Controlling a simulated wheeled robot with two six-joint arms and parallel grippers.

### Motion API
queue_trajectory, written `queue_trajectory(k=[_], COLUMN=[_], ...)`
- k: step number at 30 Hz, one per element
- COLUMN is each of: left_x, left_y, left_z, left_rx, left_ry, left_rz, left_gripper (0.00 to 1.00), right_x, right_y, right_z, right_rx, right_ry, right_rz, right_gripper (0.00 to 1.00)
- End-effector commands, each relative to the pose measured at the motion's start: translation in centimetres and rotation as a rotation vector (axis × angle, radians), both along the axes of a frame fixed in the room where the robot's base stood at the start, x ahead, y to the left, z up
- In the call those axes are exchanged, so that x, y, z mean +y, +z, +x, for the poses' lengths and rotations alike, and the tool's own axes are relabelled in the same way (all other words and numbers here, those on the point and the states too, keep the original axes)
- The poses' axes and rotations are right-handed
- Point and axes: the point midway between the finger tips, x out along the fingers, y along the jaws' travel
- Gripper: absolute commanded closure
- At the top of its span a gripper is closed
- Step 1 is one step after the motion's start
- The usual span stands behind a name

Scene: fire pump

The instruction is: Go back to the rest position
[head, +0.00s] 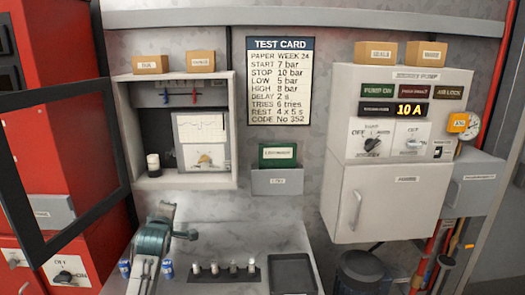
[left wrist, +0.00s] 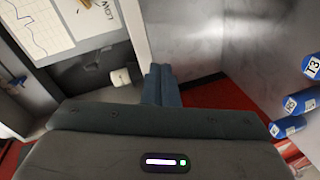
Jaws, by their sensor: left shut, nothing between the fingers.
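My left gripper (head: 167,208) is in the lower left of the head view, in front of the bench and below the open recorder cabinet (head: 228,130). In the left wrist view its two slate-blue fingers (left wrist: 161,85) are together with nothing between them. Their tips are near the cabinet's lower edge, apart from the white roll (left wrist: 121,77) inside; I cannot tell the exact gap. The chart (left wrist: 38,25) shows at the upper left there. My right gripper is in neither view.
The dark-framed cabinet door (head: 122,140) stands open at left. Blue cylinders (left wrist: 290,105) are at the right of the wrist view. A pen rack (head: 225,276) and a black tray (head: 292,272) are on the bench. The jockey pump cabinet (head: 385,200) is at right.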

Motion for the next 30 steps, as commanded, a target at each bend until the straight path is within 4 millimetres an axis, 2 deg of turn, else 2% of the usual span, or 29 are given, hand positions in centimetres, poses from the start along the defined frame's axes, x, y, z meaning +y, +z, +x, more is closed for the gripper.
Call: queue_trajectory(k=[1, 6, 11, 15, 18, 21, 24, 30], left_x=[-0.1, -0.4, -0.9, -1.5, -1.9, -2.2, -2.5, -2.9], left_y=[-3.2, -11.2, -17.1, -20.8, -22.6, -23.4, -23.8, -23.9], left_z=[-2.5, -10.6, -19.2, -27.4, -33.2, -37.8, -41.3, -46.6], left_rx=[0.071, 0.299, 0.502, 0.668, 0.772, 0.846, 0.898, 0.966], left_ry=[-0.017, -0.108, -0.242, -0.397, -0.523, -0.634, -0.725, -0.875], left_rz=[0.063, 0.288, 0.488, 0.650, 0.755, 0.833, 0.890, 0.969], left_gripper=[1.00, 1.00, 1.00, 1.00, 1.00, 1.00, 1.00, 1.00], right_x=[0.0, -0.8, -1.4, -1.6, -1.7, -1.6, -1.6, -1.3], right_y=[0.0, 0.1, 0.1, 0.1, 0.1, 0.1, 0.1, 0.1], right_z=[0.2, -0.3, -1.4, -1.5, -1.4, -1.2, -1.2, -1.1], right_rx=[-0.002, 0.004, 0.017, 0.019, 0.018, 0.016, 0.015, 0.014], right_ry=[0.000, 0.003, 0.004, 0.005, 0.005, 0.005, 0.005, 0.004], right_rz=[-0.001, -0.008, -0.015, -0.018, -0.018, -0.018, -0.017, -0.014], right_gripper=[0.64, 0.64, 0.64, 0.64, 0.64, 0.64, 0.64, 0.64])
